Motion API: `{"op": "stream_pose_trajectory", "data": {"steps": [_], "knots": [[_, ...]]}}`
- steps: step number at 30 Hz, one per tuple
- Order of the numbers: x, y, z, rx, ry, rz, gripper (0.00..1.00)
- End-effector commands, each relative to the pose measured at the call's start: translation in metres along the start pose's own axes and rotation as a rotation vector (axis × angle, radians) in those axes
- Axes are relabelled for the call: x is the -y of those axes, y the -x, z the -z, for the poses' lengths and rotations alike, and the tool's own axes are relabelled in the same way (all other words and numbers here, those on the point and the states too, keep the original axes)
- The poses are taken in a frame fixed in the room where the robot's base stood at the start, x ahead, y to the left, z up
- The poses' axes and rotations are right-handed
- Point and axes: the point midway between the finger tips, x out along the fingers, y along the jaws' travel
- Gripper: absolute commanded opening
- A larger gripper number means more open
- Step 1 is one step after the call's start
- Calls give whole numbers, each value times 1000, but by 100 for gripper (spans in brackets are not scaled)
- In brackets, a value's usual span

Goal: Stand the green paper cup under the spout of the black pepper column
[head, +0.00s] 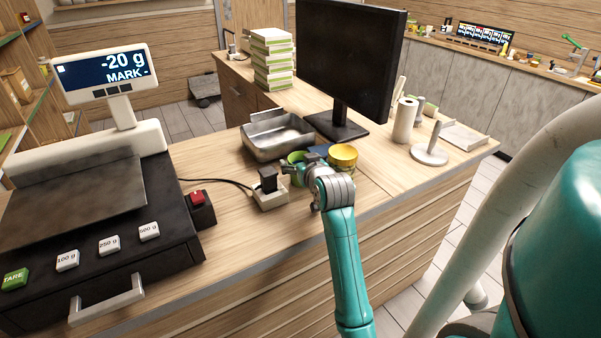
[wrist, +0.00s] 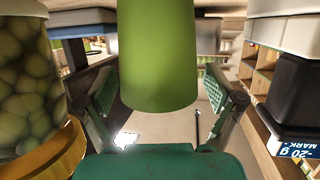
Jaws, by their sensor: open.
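The green paper cup (head: 296,157) stands on the wooden counter in the head view, partly hidden by my gripper (head: 297,174). In the wrist view, which looks upside down, the plain green cup (wrist: 158,55) fills the top middle. It lies between the two open fingers of my gripper (wrist: 165,98), with a visible gap on each side. The fingers do not appear to touch it. I cannot pick out the black pepper column or its spout in either view.
A jar with a yellow lid (head: 343,154) stands close on the right of my gripper. A white socket block with a black plug (head: 268,179) is close on the left. A metal tray (head: 278,148) and a monitor (head: 350,60) stand behind. A scale (head: 80,200) fills the left.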

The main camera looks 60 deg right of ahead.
Motion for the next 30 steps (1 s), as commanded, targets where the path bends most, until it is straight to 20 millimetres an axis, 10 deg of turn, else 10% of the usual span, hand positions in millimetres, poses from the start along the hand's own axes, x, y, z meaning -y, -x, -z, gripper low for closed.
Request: {"op": "stream_pose_trajectory", "data": {"steps": [7, 11, 15, 30], "knots": [[0, -2, 0, 0, 0, 0, 92], [0, -2, 0, 0, 0, 0, 64], [0, -2, 0, 0, 0, 0, 58], [0, 8, 38, -7, 0, 0, 57]]}}
